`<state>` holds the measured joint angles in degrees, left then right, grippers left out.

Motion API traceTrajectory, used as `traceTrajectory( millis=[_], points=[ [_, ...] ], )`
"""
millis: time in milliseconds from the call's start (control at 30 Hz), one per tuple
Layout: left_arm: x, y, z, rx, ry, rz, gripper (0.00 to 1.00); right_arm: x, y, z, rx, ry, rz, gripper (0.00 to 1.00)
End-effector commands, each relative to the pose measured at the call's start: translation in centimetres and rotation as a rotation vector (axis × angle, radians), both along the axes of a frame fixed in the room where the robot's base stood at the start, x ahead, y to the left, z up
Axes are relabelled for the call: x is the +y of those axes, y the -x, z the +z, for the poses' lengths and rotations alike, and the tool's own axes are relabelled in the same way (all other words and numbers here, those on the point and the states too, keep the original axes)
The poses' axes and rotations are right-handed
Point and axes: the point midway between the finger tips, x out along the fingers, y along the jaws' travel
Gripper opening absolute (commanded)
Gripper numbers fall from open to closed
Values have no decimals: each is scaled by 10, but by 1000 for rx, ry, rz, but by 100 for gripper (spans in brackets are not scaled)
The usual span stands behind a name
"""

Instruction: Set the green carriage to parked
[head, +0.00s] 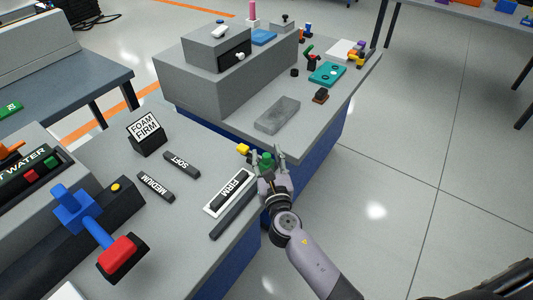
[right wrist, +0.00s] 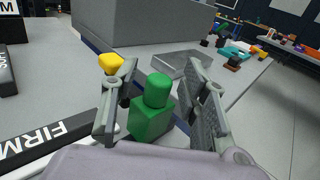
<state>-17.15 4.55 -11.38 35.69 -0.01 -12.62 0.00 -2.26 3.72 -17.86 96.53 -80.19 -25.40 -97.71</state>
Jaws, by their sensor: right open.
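The green carriage (head: 267,161) is a block with a round knob on top, at the far end of a dark rail (head: 232,213) near the table's right edge. It also shows in the right wrist view (right wrist: 151,120). My right gripper (head: 268,154) is open, with one finger on each side of the carriage; in the right wrist view a gap shows beside the knob. I cannot tell whether a finger touches the block. A yellow piece (head: 243,148) sits just left of the carriage. My left gripper is out of view.
A FIRM plate (head: 229,194) lies left of the rail, with MEDIUM (head: 156,187) and SOFT (head: 181,165) plates farther left. A FOAM FIRM sign (head: 146,133) stands behind. A grey slab (head: 278,115) lies on the bench beyond. Open floor is at right.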

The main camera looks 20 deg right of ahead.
Motion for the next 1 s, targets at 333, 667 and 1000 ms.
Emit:
traceTrajectory(
  millis=[333, 667, 1000],
  points=[
    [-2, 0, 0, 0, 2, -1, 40, -1, -7, 0, 0, -1, 1, 41],
    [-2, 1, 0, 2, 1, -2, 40, -1, -7, 0, 0, -1, 1, 22],
    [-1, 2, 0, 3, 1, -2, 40, 0, -7, 0, 0, -1, 1, 0]
  ],
)
